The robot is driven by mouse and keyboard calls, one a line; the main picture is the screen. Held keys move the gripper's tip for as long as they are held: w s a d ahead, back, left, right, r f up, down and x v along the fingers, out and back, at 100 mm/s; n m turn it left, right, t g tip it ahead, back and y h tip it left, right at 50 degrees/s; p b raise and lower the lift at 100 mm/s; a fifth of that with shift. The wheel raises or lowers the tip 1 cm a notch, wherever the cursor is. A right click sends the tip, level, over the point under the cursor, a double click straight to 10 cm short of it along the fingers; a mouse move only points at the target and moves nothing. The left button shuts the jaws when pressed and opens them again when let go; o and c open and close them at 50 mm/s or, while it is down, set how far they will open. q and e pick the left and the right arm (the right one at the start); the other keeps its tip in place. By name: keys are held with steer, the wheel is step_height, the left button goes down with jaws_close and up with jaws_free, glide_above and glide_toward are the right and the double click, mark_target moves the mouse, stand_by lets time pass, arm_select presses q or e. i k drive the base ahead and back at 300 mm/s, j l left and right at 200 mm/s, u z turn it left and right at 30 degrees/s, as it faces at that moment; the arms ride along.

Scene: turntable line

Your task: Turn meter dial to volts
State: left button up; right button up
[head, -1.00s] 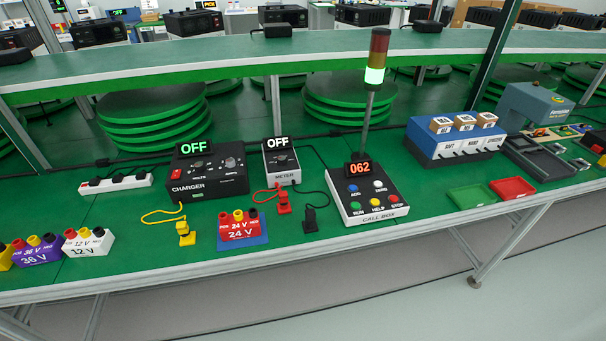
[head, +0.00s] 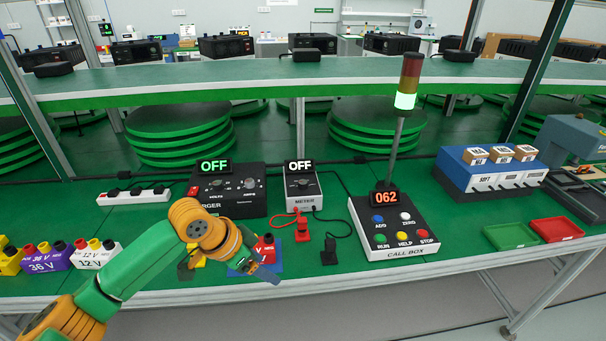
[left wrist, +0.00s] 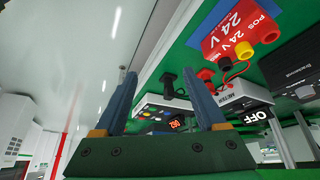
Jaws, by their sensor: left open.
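The meter (head: 304,190) is a small grey-and-black box on the green bench, with a display (head: 299,166) above it reading OFF. Its dial is too small for me to read the pointer. The meter also shows in the left wrist view (left wrist: 232,103), sideways and partly behind a finger. My left gripper (head: 270,268) is in front of the meter, near the bench's front edge by the red 24 V block (head: 266,246). In the left wrist view its two blue fingers (left wrist: 160,103) stand apart with nothing between them. My right gripper is not in view.
The charger (head: 240,196), showing OFF, stands left of the meter. A red probe (head: 302,231) and a black probe (head: 328,250) stand in front of the meter. The call box (head: 393,228) with its light tower is to the right. A power strip (head: 134,195) lies at the left.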

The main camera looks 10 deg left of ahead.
mark_target(302, 184)
steer(key=i, duration=1.25)
